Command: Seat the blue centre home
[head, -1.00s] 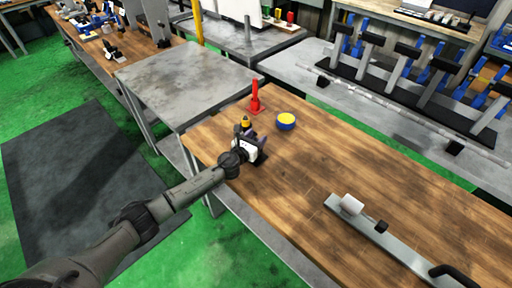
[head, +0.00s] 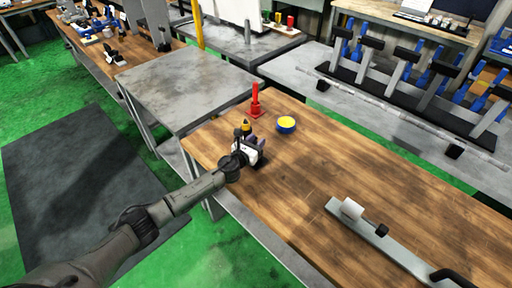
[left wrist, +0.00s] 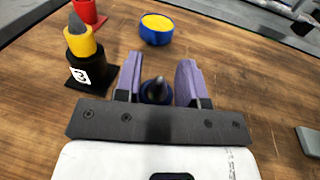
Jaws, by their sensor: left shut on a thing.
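The blue centre (left wrist: 156,91) stands point up between my left gripper's purple fingers in the left wrist view; its dark grey tip shows and its lower part is hidden. My left gripper (left wrist: 158,82) is shut on it, low over the wooden bench. In the head view my left gripper (head: 254,149) is at the bench's left end and hides the blue centre. A yellow centre (left wrist: 80,40) with a grey tip stands upright in a black block with a white label, left of the fingers. Whether the blue centre sits in a holder is hidden. My right gripper is out of view.
A red holder (head: 255,103) with a red upright part stands behind my gripper. A blue round pot with a yellow top (head: 286,125) is right of it. The middle of the bench (head: 350,160) is clear.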

